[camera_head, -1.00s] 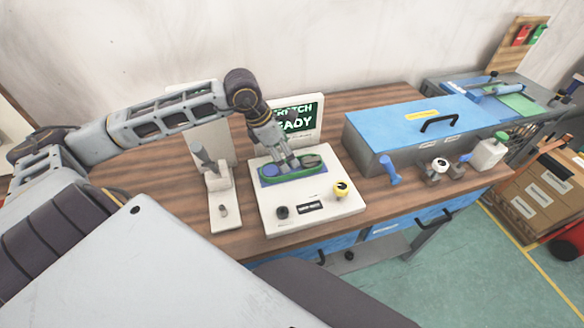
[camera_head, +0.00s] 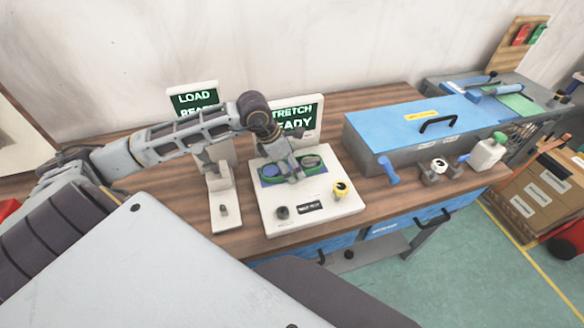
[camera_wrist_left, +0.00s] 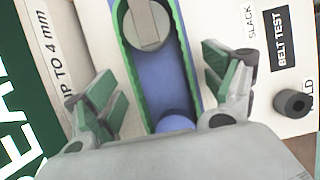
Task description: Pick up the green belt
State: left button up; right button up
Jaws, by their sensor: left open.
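The green belt (camera_head: 314,173) forms a long loop around two round pulleys on the blue bed of the white belt tester (camera_head: 335,203). In the left wrist view the belt (camera_wrist_left: 122,66) runs along both sides of the blue bed, with a grey-capped pulley (camera_wrist_left: 147,24) inside it at the top. My left gripper (camera_head: 293,173) is over the middle of the loop. In the wrist view its green-padded fingers (camera_wrist_left: 162,88) are spread apart, one on each side of the belt, with nothing between them gripped. Whether a pad touches the belt cannot be told. My right gripper is not in view.
A white stand (camera_head: 223,200) is left of the tester. Behind are a "LOAD" screen (camera_head: 193,98) and a "STRETCH READY" screen (camera_head: 297,112).

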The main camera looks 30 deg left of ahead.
pick_arm(q)
jog(key=shift+c, duration=0.3)
jog(key=c, duration=1.1)
jog(key=shift+c, duration=0.2)
jog(key=shift+r, duration=0.2)
notch_tip(320, 180, up, 10)
jog(key=shift+f+b, duration=0.15)
jog(key=shift+b, duration=0.15)
